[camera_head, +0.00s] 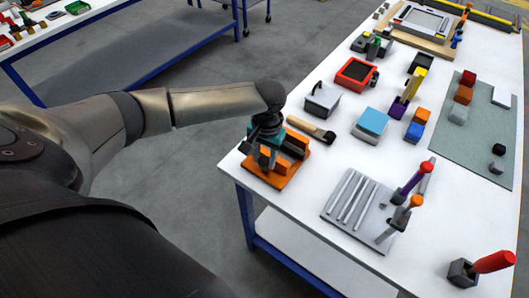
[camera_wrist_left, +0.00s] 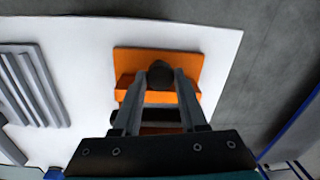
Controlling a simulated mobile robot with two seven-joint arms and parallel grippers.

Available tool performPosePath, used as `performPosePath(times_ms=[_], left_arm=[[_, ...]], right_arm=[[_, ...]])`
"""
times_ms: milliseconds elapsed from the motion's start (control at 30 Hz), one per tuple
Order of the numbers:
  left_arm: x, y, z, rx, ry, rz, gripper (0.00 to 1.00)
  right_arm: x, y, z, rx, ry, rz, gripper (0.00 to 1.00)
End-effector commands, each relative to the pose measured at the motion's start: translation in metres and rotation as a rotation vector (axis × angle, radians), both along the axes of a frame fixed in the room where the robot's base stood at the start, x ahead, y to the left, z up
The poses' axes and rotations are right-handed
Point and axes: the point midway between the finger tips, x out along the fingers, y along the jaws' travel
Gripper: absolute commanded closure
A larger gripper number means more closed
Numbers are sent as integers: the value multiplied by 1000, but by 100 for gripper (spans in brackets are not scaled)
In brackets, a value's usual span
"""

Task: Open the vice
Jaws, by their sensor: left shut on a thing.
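The vice (camera_head: 266,179) is orange with a flat base and raised blocks. It stands on the white table near its left edge. It also shows in the left wrist view (camera_wrist_left: 128,58), with a dark round knob (camera_wrist_left: 161,72) at its far end. My left gripper (camera_head: 267,162) points down over the vice. In the left wrist view its two fingers (camera_wrist_left: 162,80) reach either side of the knob and are shut on it. The gripper hides part of the vice in the head view. My right gripper is in neither view.
A brush with a wooden handle (camera_head: 306,127) lies just behind the vice. A grey grooved plate (camera_head: 345,205) with upright-handled tools is to the right. A grey box (camera_head: 322,100), red box (camera_head: 356,74) and blue-topped block (camera_head: 371,122) stand farther back. The floor is left of the table edge.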

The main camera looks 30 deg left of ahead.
Motion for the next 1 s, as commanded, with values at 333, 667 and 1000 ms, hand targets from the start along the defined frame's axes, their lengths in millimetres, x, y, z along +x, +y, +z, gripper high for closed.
performPosePath(times_ms=[333,667,1000], left_arm=[[2,1,1,1,-5,5,50],[1,0,0,0,-2,3,28],[1,-1,25,-1,-4,2,28]], right_arm=[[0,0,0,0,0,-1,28],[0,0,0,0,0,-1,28],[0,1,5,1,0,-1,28]])
